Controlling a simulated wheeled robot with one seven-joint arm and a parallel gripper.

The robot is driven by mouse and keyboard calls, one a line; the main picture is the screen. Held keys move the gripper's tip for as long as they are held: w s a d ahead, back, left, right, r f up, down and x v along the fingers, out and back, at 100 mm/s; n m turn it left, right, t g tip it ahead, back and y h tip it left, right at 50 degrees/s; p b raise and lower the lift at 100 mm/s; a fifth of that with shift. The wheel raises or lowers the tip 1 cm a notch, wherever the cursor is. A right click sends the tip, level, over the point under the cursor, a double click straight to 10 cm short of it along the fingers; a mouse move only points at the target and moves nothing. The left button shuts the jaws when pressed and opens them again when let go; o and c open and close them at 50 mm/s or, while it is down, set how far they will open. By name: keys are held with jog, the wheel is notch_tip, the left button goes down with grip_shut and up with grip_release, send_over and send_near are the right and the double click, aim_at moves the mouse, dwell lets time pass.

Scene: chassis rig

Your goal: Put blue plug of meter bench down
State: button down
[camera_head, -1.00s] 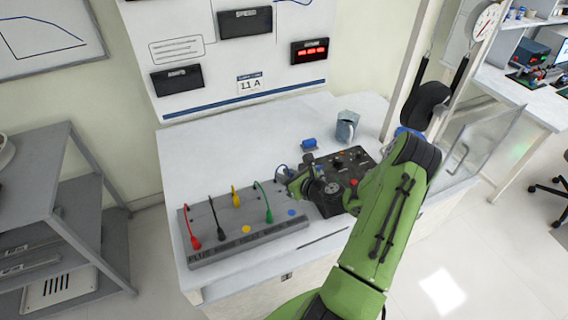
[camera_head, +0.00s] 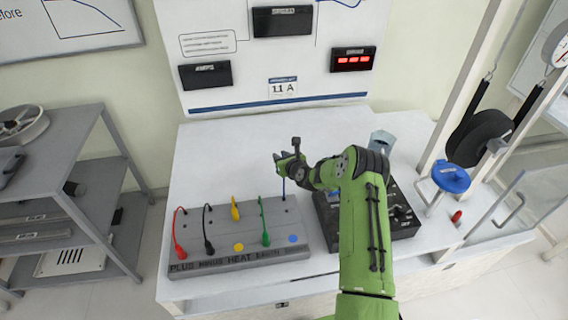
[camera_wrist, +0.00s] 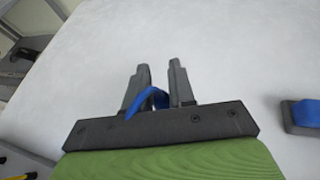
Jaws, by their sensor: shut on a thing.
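The grey meter bench (camera_head: 205,262) lies on the white worktop with red, black, yellow and green leads standing on it. A blue lead (camera_head: 284,188) runs from the bench's back right up to my gripper (camera_head: 283,160), which is raised behind and above the bench. In the wrist view my gripper (camera_wrist: 159,68) is shut on the blue plug, whose blue lead (camera_wrist: 150,97) curves between the fingers. The plug body is mostly hidden by the fingers.
A dark control box (camera_head: 402,222) stands right of the bench, partly behind my arm. A grey-blue jug (camera_head: 381,141) stands behind it. A blue block on a dark base (camera_wrist: 305,113) shows in the wrist view. The worktop (camera_head: 225,150) behind the bench is clear.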

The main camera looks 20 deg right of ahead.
jog(key=shift+f, duration=1.35)
jog(key=shift+f, duration=0.1)
jog(key=c, duration=1)
grip_release()
jog(key=shift+b, duration=0.3)
jog(key=shift+o, duration=0.2)
